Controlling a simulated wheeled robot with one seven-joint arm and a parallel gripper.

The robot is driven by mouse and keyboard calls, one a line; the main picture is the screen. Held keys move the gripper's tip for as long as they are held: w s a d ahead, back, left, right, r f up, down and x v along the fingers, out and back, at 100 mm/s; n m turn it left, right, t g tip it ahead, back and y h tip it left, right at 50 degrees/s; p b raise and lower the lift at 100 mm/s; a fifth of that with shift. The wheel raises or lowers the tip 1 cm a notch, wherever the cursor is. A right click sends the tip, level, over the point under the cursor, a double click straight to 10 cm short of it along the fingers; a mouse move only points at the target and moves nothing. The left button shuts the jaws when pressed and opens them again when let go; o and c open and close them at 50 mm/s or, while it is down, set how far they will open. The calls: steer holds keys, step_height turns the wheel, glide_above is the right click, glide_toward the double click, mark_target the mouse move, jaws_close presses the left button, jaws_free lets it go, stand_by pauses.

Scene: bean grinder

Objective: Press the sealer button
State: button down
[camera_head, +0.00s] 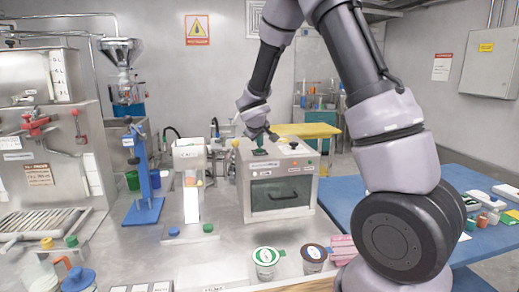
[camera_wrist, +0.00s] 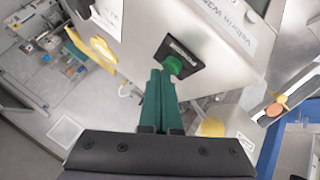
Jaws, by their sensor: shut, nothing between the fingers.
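The sealer appears to be the pale box-shaped machine (camera_head: 240,184) with a dark front window and handle, standing on the metal counter in the head view. In the wrist view, a round green button (camera_wrist: 174,65) sits on a small black plate on a pale panel (camera_wrist: 215,45). My gripper (camera_wrist: 160,72) has green fingers, shut and empty, with their tips right at the button's lower left edge. I cannot tell whether they touch it. In the head view my gripper (camera_head: 261,151) points down at the machine's top, and the button is not clearly visible.
A white dispenser-like device (camera_head: 189,155) and a blue stand (camera_head: 144,213) are to the left. Two lidded cups (camera_head: 266,256) (camera_head: 314,252) and pink boxes (camera_head: 343,246) are in front. A blue table (camera_head: 455,180) with small items is at right.

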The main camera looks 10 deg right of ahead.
mark_target(260, 152)
steer(key=shift+r, duration=0.95)
step_height(260, 152, up, 6)
stand_by(0.4)
